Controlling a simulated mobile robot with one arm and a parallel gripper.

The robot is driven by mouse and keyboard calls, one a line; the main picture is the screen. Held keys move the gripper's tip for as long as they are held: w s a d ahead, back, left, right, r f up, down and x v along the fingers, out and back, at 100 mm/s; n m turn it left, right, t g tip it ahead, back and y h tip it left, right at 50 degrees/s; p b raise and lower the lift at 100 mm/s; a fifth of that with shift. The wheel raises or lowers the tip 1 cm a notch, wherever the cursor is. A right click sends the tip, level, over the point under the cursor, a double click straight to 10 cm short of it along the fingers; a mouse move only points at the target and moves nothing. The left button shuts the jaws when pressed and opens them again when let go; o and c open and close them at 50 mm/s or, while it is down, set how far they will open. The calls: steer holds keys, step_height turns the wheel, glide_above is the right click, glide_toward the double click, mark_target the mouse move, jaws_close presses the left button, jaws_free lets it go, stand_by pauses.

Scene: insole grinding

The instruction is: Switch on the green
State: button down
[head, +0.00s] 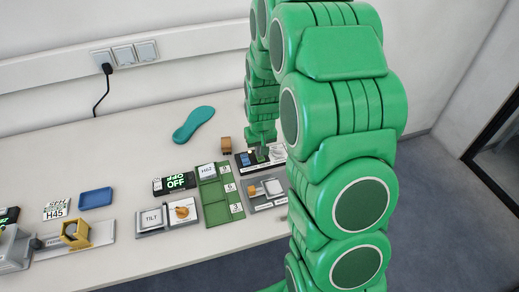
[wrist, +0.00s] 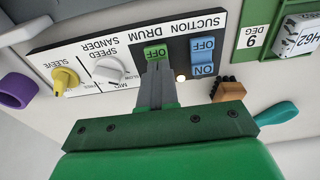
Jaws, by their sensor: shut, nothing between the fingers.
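The green switch (wrist: 155,51) sits on a black-and-white control panel in the wrist view, under the label DRUM SANDER. Its upper part reads OFF; its lower part is hidden behind my fingers. My gripper (wrist: 157,66) is shut and empty, with its fingertips over the lower part of the green switch. I cannot tell whether they touch it.
A blue switch (wrist: 203,56) marked OFF and ON is right of the green one. A white speed knob (wrist: 108,69) and a yellow knob (wrist: 65,80) are to the left. A brown block (wrist: 228,90) stands nearby. A teal insole (head: 193,123) lies on the bench.

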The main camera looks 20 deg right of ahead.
step_height(320, 180, up, 14)
steer(key=s, duration=0.2)
steer(key=shift+s+f, duration=0.15)
steer(key=shift+s, duration=0.05)
stand_by(0.4)
steer(key=shift+w+d+t, duration=0.1)
steer(key=shift+w+t, duration=0.3)
steer(key=shift+w, duration=0.3)
steer(key=shift+w+f, duration=0.4)
steer(key=shift+f, duration=1.85)
steer(key=shift+w+f, duration=0.45)
steer(key=shift+f, duration=1.85)
steer(key=shift+w+f, duration=0.4)
steer(key=shift+f, duration=1.85)
